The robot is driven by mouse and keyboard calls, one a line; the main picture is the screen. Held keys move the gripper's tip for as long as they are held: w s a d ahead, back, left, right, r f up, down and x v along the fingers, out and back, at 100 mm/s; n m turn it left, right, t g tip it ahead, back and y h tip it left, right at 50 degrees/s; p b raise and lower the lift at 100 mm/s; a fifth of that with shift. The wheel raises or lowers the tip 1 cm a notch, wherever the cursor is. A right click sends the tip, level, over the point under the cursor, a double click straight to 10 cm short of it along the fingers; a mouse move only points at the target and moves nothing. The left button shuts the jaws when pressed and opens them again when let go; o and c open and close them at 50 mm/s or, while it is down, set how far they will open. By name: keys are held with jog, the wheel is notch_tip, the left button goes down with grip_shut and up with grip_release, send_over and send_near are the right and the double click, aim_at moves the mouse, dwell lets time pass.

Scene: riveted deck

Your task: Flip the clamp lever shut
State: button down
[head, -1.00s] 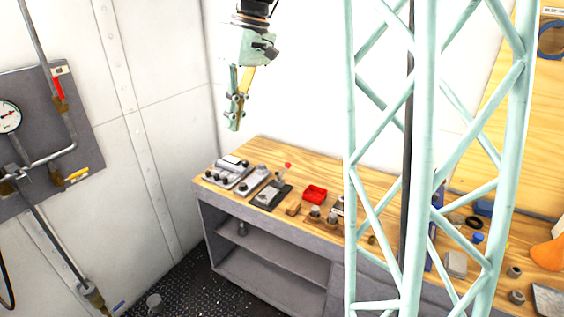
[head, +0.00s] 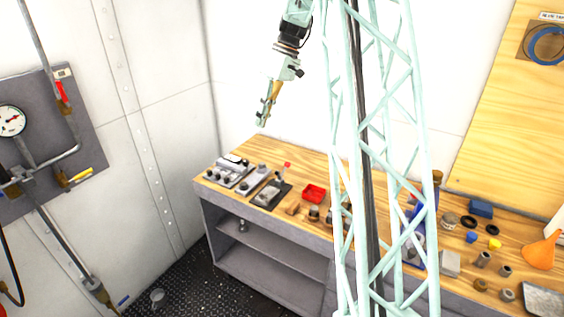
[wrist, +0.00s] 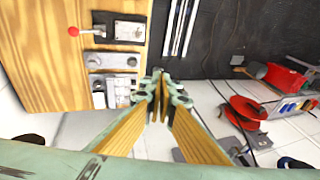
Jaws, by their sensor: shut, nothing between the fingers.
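The clamp (head: 270,194) sits on a dark plate on the wooden bench, towards its left end. Its lever, with a red ball knob (head: 287,165), stands up from it in the head view. In the wrist view the clamp (wrist: 126,31) is at the upper left, with the red knob (wrist: 73,31) sticking out to its left over the wood. My gripper (head: 262,122) is shut and empty, above the bench's back left part and well clear of the clamp. Its closed fingertips also show in the wrist view (wrist: 160,76).
Two grey panels with knobs (head: 228,172) sit left of the clamp. A red tray (head: 314,193) and a small wooden block (head: 292,208) are to its right. My green lattice column hides part of the bench.

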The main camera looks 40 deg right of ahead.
jog(key=w+d+f+y+p, duration=0.1)
jog(key=d+f+p, duration=0.1)
jog(key=d+f, duration=0.6)
jog(key=w+d+f+n+t+y+p, duration=0.1)
jog(key=d+f+p, duration=0.2)
jog(key=d+f, duration=0.4)
jog(key=d, duration=0.5)
jog(key=shift+d+f, duration=0.3)
jog(key=shift+f, duration=0.05)
jog(key=shift+w+a+f, duration=0.1)
jog(key=shift+f, duration=0.05)
jog(key=p+x, duration=0.1)
jog(key=x, duration=0.9)
jog(key=shift+a, duration=0.2)
jog(key=shift+s+a+f, duration=0.15)
jog(key=shift+s+a, duration=0.15)
jog(key=shift+a, duration=0.5)
jog(key=shift+s+a+f, duration=0.15)
jog(key=shift+s+a, duration=0.15)
jog(key=shift+a, duration=0.45)
